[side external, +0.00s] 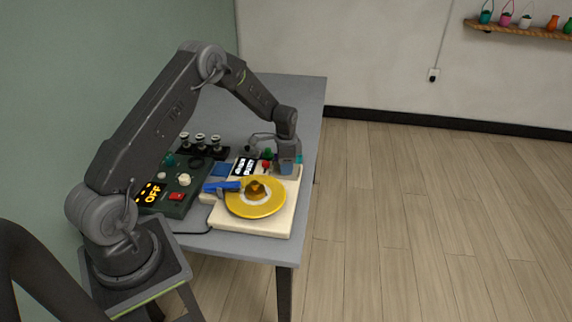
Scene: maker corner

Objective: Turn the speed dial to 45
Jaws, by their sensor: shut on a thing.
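A cream machine base (275,221) on the table carries a round yellow disc (240,206) with a brown lump (256,188) at its middle. A black panel with white markings (244,167) is at its back left; the markings are too small to read. My gripper (286,170) points down at the back right part of the base, shut on what seems to be the speed dial. The jaws hide the dial and its setting. A small red knob (266,164) is just left of the gripper.
A dark green box (178,207) with an orange "OFF" display (152,194) and a red switch (177,197) stands to the left. Several dark, pale-topped posts (200,140) stand behind. The grey table (285,95) is clear at the back.

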